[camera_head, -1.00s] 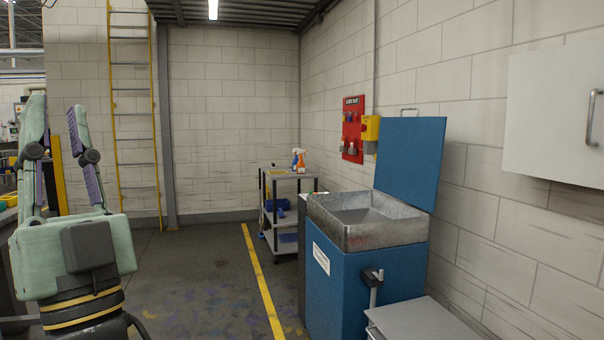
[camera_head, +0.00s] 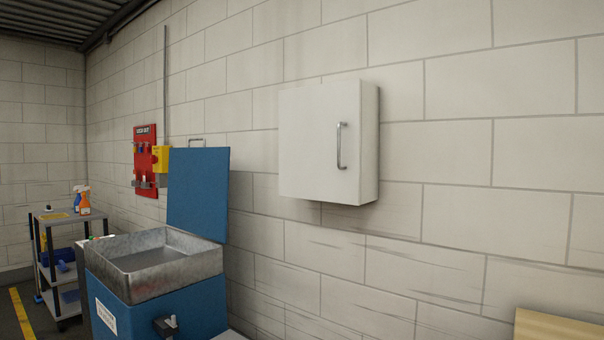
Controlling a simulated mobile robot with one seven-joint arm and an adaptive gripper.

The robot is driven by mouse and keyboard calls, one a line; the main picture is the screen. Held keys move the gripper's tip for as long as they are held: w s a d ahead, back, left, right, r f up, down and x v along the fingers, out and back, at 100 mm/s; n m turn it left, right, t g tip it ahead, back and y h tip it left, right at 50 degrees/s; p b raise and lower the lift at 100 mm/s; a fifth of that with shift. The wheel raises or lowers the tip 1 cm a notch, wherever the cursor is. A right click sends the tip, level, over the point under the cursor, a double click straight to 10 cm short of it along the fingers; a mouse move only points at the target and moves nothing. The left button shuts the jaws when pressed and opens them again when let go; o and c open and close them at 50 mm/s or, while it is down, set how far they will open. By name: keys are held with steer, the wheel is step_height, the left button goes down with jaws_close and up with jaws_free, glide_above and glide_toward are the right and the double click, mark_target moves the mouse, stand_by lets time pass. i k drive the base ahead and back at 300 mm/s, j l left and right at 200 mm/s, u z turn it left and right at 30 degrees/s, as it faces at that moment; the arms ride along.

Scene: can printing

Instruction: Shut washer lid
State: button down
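The blue parts washer (camera_head: 190,305) stands against the wall at the lower left, with a grey metal basin (camera_head: 193,276) on top. Its blue lid (camera_head: 199,193) is open and stands upright at the back of the basin, near the wall. A dark fitting (camera_head: 166,325) sticks out from the washer's front. My gripper is not in view.
A white wall cabinet (camera_head: 318,140) hangs right of the washer. A red lockout board (camera_head: 146,170) is on the wall behind it. A grey cart (camera_head: 55,215) with spray bottles stands at the far left. A wooden edge (camera_head: 555,330) shows at the lower right.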

mark_target(198, 191)
steer(key=i+j+z, duration=0.35)
steer(key=j+z, duration=0.15)
steer(key=i+j+z, duration=0.2)
steer(key=j, duration=0.25)
steer(key=i+j+z, duration=0.1)
steer(key=j, duration=0.5)
steer(key=i+j+z, duration=0.15)
steer(key=j, duration=0.45)
steer(key=i+j, duration=0.1)
steer(key=j, duration=0.4)
steer(key=i+j, duration=0.1)
steer(key=j, duration=0.4)
steer(key=i+j, duration=0.1)
steer(key=j, duration=0.4)
steer(key=i+j, duration=0.15)
steer(key=j, duration=0.35)
